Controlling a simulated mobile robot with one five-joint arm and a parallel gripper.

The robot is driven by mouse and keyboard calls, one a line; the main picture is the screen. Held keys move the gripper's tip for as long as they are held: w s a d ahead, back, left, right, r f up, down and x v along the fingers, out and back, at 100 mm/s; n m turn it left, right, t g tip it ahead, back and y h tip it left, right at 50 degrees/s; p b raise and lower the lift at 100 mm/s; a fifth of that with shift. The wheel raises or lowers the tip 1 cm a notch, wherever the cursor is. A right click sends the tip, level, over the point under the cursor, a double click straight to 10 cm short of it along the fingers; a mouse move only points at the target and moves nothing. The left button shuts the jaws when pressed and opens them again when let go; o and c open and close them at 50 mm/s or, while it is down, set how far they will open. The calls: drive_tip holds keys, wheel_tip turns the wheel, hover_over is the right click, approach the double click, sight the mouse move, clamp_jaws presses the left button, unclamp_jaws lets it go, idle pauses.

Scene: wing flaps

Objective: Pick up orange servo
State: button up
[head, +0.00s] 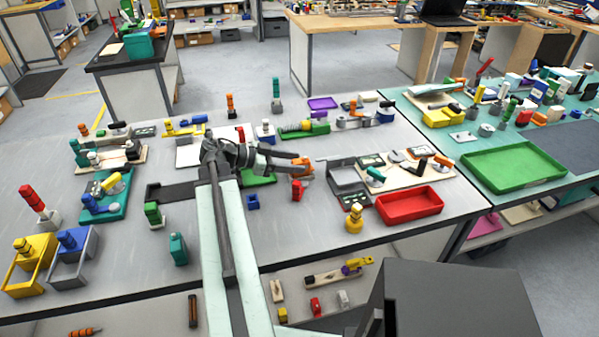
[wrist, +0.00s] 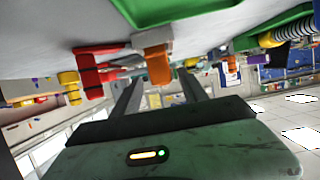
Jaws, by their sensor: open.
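The orange servo (head: 306,167) stands on the grey bench near the middle of the head view. My gripper (head: 300,161) reaches to it from the left, low over the bench, with its two fingers apart. In the wrist view, which looks upside down, an orange block with a pale upper part (wrist: 158,66) shows between and just beyond the fingertips (wrist: 160,82). It appears to be the servo. I cannot tell whether either finger touches it.
A red part (head: 297,191) stands just in front of the servo. A green tray (head: 258,179) lies under my gripper. A grey open box (head: 348,176) and a red tray (head: 410,205) are to the right. Free bench lies in front, around a small blue cup (head: 253,202).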

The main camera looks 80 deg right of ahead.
sight(310, 163)
drive_tip(key=b+x, duration=0.1)
drive_tip(key=x, duration=0.5)
drive_tip(key=shift+w+d+b, duration=0.1)
drive_tip(key=shift+b, duration=0.25)
clamp_jaws()
